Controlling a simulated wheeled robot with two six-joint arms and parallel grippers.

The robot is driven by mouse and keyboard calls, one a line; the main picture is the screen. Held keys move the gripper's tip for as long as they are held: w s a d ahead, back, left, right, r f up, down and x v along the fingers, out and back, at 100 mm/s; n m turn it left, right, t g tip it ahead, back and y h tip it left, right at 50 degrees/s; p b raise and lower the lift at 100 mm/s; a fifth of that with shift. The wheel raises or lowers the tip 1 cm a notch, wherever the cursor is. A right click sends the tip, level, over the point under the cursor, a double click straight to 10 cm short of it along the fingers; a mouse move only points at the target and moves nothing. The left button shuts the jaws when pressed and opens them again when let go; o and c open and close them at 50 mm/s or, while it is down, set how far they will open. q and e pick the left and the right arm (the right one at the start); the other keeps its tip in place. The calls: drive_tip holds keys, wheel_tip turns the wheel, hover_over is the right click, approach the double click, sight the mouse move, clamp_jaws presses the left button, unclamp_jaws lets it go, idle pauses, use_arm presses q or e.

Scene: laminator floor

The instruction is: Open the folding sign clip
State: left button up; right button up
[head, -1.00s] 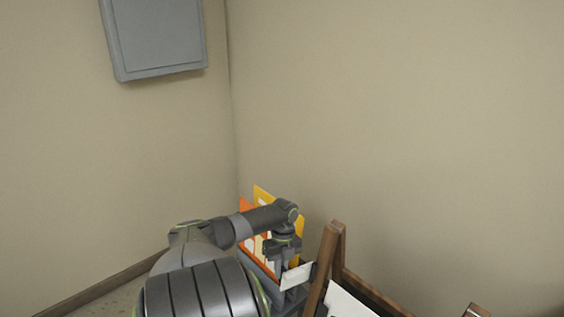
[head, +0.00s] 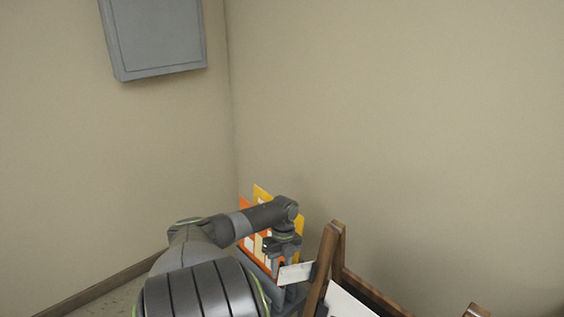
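My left arm comes in from the lower left, and its gripper (head: 281,256) points down at the bottom centre, in front of the orange and yellow sheets (head: 262,194). The fingers are small and partly hidden, so I cannot tell whether they are open or shut. A small white plate (head: 296,273) sits just below the gripper, beside the wooden frame. I cannot make out the folding sign clip for certain, nor whether the gripper touches the plate. My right gripper is not in view.
A wooden frame (head: 323,268) stands right of the gripper, close to it, with a white panel (head: 346,303) at its foot. A grey wall box (head: 156,38) hangs at the upper left. Beige walls meet in a corner behind the sheets.

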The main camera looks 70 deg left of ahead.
use_arm(q)
drive_tip(key=b+v, duration=0.2)
drive_tip(key=v, duration=1.4)
drive_tip(key=shift+r, duration=0.4)
drive_tip(key=shift+a, duration=0.1)
